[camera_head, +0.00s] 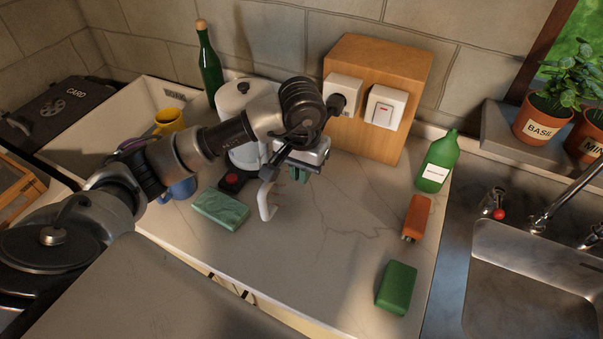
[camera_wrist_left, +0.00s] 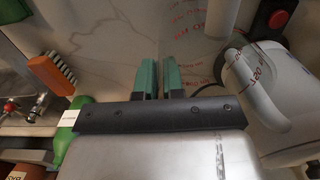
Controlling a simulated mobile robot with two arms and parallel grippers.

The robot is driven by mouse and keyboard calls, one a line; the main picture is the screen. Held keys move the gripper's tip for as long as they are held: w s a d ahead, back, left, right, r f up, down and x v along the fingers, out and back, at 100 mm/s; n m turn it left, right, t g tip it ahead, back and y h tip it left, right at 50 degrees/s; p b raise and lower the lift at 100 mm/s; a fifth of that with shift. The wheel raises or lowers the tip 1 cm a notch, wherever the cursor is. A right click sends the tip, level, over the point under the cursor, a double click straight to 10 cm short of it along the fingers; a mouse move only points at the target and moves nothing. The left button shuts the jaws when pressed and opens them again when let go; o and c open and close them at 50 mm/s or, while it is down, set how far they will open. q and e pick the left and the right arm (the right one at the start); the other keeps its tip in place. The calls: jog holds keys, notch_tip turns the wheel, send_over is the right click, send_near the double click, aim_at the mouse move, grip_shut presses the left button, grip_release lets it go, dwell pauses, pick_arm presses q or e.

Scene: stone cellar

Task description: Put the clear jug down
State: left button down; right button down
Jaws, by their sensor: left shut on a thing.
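My left gripper (camera_head: 299,173) reaches over the worktop from the left. In the left wrist view its green fingertips (camera_wrist_left: 159,78) are close together, with a narrow gap between them. The clear jug (camera_wrist_left: 196,30) is almost invisible; its red measuring marks show beside the fingertips. In the head view only faint reddish marks of the jug (camera_head: 281,182) show below the gripper. The gripper is shut on the jug. I cannot tell whether its base touches the worktop. My right gripper is not in view.
A green sponge (camera_head: 220,211) lies to the left. A wooden socket box (camera_head: 372,70) stands behind. The pale worktop (camera_head: 335,265) is clear in front, left of a brush (camera_head: 417,216) and green block (camera_head: 397,288).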

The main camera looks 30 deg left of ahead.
pick_arm(q)
jog(key=shift+f, duration=1.2)
jog(key=shift+f, duration=0.15)
jog(key=c, duration=1.2)
grip_release()
jog(key=shift+c, duration=0.2)
